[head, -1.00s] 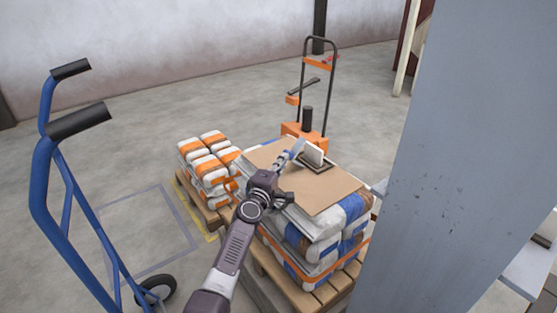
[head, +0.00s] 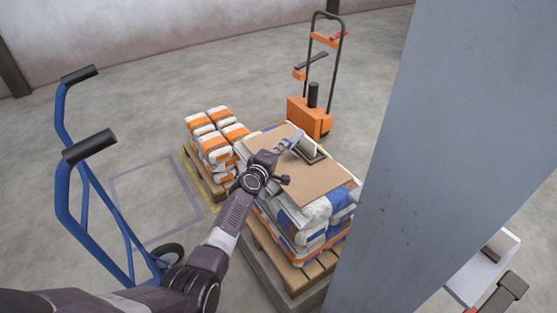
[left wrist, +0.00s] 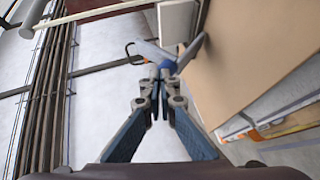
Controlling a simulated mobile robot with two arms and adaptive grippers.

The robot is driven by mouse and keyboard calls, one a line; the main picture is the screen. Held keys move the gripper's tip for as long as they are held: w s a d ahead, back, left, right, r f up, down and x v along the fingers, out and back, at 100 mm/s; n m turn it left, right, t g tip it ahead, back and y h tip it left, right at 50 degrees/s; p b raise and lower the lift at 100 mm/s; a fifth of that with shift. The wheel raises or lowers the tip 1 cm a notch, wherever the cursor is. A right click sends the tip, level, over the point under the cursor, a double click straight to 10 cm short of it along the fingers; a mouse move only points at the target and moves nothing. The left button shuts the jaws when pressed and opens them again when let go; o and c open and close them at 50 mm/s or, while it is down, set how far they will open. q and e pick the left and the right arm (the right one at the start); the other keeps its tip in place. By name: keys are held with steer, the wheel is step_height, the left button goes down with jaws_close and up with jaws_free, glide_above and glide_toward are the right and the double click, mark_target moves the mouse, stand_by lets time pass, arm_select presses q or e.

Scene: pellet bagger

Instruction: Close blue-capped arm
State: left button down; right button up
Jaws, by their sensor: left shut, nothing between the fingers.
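The blue-capped arm (head: 291,138) is a pale grey-blue lever beside a small dark-framed device with a white plate (head: 307,147), on a brown cardboard sheet (head: 312,180) over stacked bags. In the left wrist view the lever (left wrist: 150,51) is raised off the cardboard, with blue (left wrist: 167,66) close to my fingertips. My left gripper (head: 280,149) is shut and empty at the near left side of the device. Its fingers also show in the left wrist view (left wrist: 160,76). I cannot tell whether they touch the lever.
The bag stack stands on a wooden pallet (head: 283,268). A smaller pallet of orange-and-white bags (head: 213,143) is behind left. A blue hand truck (head: 75,205) stands left, an orange pallet truck (head: 311,117) behind. A grey column (head: 440,130) blocks the right side.

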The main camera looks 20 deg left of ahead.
mark_target(297, 142)
arm_select(q)
steer(key=w+d+r+b, duration=0.1)
steer(key=w+d+r, duration=0.2)
steer(key=w, duration=0.3)
steer(key=shift+d, duration=0.8)
arm_select(e)
steer(key=shift+d+f, duration=0.35)
steer(key=shift+f, duration=0.1)
arm_select(q)
steer(key=shift+r, duration=0.1)
arm_select(e)
steer(key=shift+r, duration=0.1)
